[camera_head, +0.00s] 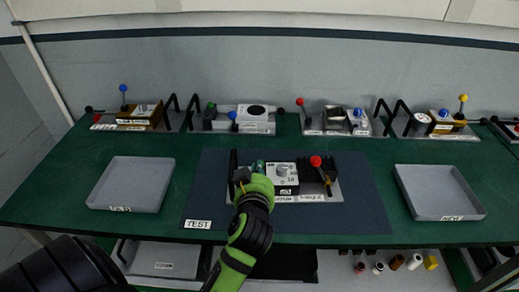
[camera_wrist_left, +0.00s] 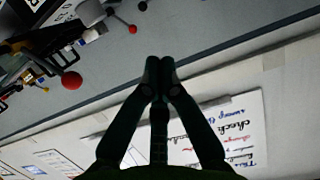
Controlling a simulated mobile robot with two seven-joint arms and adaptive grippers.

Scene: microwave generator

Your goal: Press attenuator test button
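A device module (camera_head: 308,197) lies on the dark blue mat (camera_head: 350,222) at the middle of the bench. It carries a white block with a grey knob (camera_head: 283,172), a black block and a lever with a red ball (camera_head: 316,161). My left gripper (camera_head: 258,168) is over the module's left part, beside the white block, and hides what is under it. In the left wrist view its fingertips (camera_wrist_left: 160,64) are together with nothing between them. I cannot make out a test button or whether the gripper touches the module. My right gripper is not in view.
A "TEST" label (camera_head: 198,224) lies at the mat's front left. Grey trays stand left (camera_head: 132,184) and right (camera_head: 440,191). Several other modules, such as one with a blue ball (camera_head: 123,88), line the back of the bench. A lower shelf holds small parts (camera_head: 397,262).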

